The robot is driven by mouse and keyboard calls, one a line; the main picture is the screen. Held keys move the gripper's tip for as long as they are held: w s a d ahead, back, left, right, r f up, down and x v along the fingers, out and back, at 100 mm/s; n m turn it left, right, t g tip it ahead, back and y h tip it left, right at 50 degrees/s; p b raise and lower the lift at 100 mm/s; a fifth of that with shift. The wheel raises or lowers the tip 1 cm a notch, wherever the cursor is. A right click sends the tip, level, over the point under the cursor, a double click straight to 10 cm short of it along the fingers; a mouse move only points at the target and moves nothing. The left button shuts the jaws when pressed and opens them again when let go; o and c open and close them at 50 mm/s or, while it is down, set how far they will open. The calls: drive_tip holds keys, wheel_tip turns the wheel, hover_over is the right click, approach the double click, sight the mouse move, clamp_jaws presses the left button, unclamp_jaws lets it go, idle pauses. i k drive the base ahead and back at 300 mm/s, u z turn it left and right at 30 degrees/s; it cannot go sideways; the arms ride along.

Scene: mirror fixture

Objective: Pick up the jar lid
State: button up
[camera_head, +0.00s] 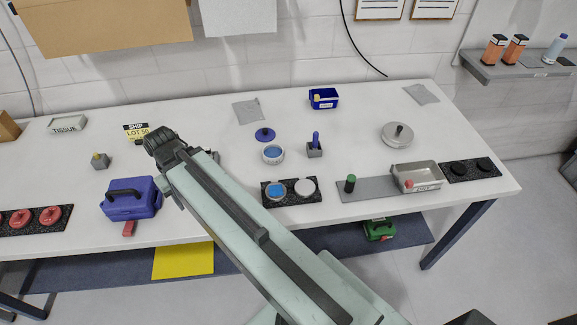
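A blue round lid with a small dark knob (265,134) lies on the white table, just behind a round jar with a pale rim and blue inside (272,154). I take it as the jar lid. A larger silver lid with a knob (396,135) lies further right. My gripper (163,142) is the dark end of my arm, above the table to the left of the blue lid and well apart from it. Its fingers are bunched in shadow, so I cannot tell how far they are open. My arm hides part of the table.
The white table (350,125) has free room around the blue lid. A blue toolbox (131,198) stands below my gripper. A grey block with a blue peg (314,147) stands right of the jar. A black mat (290,200) holds round containers in front.

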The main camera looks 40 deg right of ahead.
sight(264, 135)
drive_tip(key=z, duration=1.4)
drive_tip(key=k, duration=1.45)
drive_tip(key=u, duration=0.25)
drive_tip(key=i, duration=1.65)
drive_tip(key=z, duration=0.05)
